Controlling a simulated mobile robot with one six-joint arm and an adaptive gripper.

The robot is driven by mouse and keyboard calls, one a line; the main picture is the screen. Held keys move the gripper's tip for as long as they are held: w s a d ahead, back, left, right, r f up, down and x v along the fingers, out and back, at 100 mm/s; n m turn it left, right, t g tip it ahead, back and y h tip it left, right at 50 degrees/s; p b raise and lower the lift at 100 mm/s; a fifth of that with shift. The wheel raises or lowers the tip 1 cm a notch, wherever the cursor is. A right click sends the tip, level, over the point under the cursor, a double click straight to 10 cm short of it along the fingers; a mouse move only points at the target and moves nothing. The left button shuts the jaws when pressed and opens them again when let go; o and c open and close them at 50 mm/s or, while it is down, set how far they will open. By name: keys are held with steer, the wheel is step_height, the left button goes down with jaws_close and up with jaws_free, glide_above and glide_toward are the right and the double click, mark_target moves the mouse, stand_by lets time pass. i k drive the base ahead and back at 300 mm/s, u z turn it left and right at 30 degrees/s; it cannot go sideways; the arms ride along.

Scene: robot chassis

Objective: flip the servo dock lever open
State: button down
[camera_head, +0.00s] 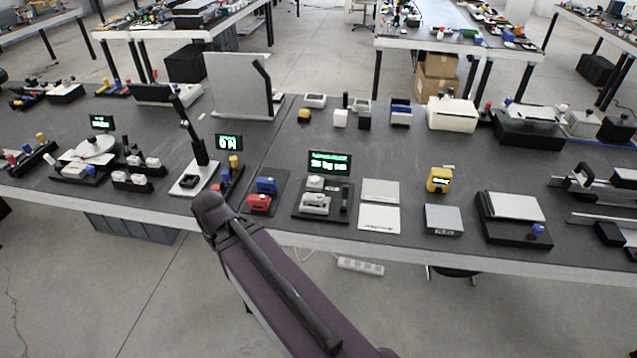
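No label names the servo dock, so I cannot tell for certain which device it is. One candidate is a black upright lever (197,139) on a pale base plate (184,188), left of centre near the table's front edge. The lever stands tilted, its top leaning left. Another black bent lever (264,84) stands against a large pale panel (228,91) farther back. My dark purple arm rises from the bottom of the picture, and its rounded upper end is just in front of the table edge, near the first lever's base. My gripper is not visible.
The dark table (400,160) is crowded. A larger display (329,163) and a yellow device (439,179) stand to the right. Bare tabletop shows between devices.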

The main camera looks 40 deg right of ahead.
mark_target(344, 195)
steer(key=z, duration=4.75)
steer(key=i, duration=0.1)
steer(key=u, duration=3.5)
